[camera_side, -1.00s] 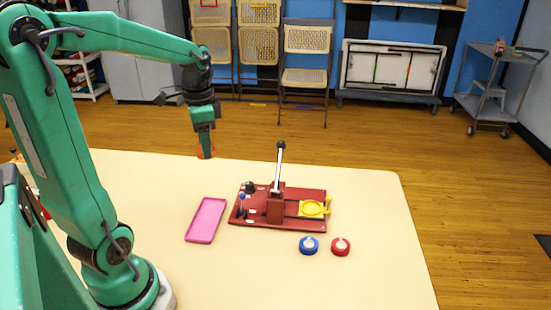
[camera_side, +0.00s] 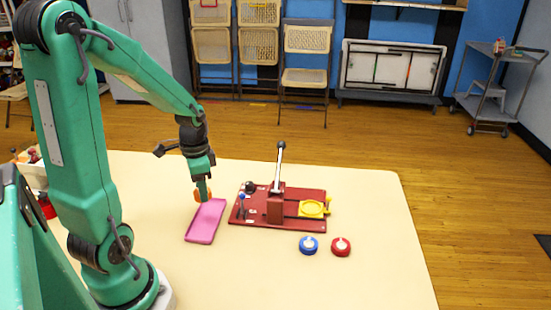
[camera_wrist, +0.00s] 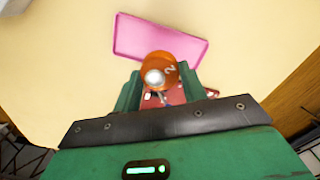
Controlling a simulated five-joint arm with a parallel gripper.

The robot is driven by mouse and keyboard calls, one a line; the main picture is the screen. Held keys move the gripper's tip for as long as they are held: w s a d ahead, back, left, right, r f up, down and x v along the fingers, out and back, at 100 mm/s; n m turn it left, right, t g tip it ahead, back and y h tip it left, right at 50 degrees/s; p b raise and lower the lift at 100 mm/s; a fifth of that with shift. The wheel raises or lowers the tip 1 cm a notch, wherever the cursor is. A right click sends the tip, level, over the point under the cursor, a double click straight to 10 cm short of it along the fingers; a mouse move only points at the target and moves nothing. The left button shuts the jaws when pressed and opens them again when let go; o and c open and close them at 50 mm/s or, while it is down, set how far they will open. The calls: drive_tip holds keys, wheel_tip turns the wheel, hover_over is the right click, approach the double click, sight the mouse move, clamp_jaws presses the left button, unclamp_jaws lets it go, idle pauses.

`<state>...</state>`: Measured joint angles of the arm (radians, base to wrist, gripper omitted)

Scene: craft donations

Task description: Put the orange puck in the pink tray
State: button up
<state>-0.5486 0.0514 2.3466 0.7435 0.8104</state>
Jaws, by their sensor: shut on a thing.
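The orange puck (camera_wrist: 159,68) is held between the two fingers of my gripper (camera_wrist: 160,92) in the wrist view. It has a round silver knob on its face and a white mark. In the side view the puck (camera_side: 199,195) shows at the tip of my gripper (camera_side: 203,187), at the far end of the pink tray. The pink tray (camera_side: 206,222) is a shallow rectangle lying on the table. In the wrist view the tray (camera_wrist: 140,38) lies beyond the puck, which overlaps its near edge. I cannot tell the exact height of the puck above the tray.
A dark red press (camera_side: 275,207) with an upright lever and a yellow ring holder (camera_side: 312,209) stands right of the tray. A blue puck (camera_side: 309,246) and a red puck (camera_side: 341,247) lie in front of it. The table's front right is clear.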

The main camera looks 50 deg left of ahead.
drive_tip(key=shift+f, duration=0.85)
drive_tip(key=shift+f, duration=0.2)
drive_tip(key=shift+f, duration=1.75)
drive_tip(key=shift+f, duration=0.95)
drive_tip(key=o, duration=0.9)
drive_tip(key=shift+r, duration=0.2)
drive_tip(key=shift+r, duration=3.6)
